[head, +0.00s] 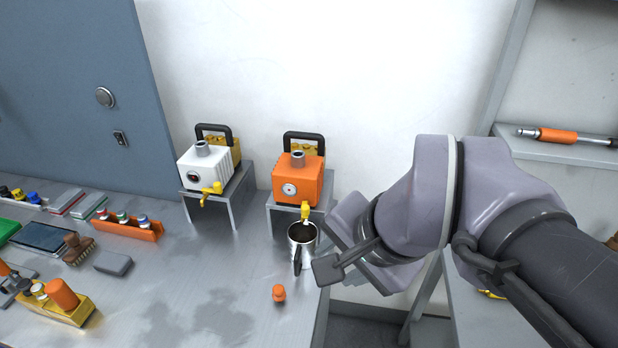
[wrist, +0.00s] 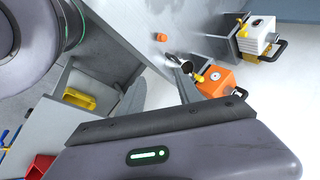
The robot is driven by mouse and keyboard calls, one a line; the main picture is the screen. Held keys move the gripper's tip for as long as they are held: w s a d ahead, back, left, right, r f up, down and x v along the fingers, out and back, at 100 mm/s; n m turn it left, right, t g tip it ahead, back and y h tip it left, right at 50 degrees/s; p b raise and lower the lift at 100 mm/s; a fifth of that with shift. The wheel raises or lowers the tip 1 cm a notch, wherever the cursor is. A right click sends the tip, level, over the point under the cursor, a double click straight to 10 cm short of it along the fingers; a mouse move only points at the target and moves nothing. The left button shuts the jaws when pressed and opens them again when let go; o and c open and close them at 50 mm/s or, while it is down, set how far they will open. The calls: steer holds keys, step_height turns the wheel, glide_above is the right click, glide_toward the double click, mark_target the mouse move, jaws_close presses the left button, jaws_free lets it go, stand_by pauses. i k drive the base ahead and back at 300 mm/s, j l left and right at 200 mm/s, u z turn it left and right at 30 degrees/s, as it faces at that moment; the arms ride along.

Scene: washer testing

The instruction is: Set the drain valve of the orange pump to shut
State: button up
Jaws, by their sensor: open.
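The orange pump (head: 298,188) stands on a small grey metal stand near the wall, with a black carry handle and a round gauge. Its yellow drain valve (head: 306,211) is low on the front, directly above a metal mug (head: 297,262) holding dark liquid. The lever's exact setting is too small to tell. The orange pump (wrist: 218,83) and mug (wrist: 178,62) also show in the wrist view. My gripper (head: 334,256) is open, to the right of the mug and valve, apparently apart from the valve.
A white pump (head: 203,168) with a yellow valve (head: 212,189) stands to the left. A small orange cap (head: 279,293) lies in front of the mug. An orange rack (head: 125,229) and a yellow block (head: 62,308) are farther left. The bench between is clear.

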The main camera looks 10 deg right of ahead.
mark_target(304, 207)
steer(key=j+z, duration=0.15)
steer(key=j, duration=0.55)
steer(key=k+j+z, duration=0.15)
steer(key=j, duration=0.5)
